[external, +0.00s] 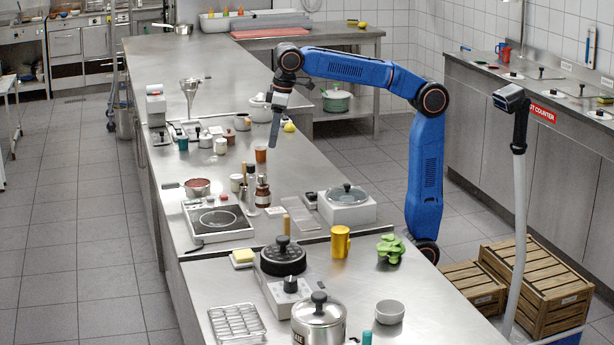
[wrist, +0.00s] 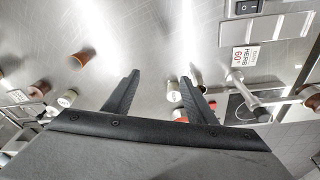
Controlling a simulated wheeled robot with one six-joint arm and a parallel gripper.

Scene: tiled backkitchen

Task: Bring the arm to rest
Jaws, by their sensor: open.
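My gripper (external: 273,134) hangs above the counter, beyond the brown cup (external: 260,154) and near a yellow lemon (external: 289,127). In the wrist view my gripper (wrist: 162,85) shows two dark fingers spread apart, with nothing held between them. Bare steel counter shows between and beyond the fingers. Several small jars stand below, one white-topped jar (wrist: 173,90) close to the right finger in that picture.
An induction hob (external: 217,220), a white appliance with a glass lid (external: 347,204) and a steel pot (external: 318,322) stand on the near counter. Wooden crates (external: 540,290) stand on the floor at right.

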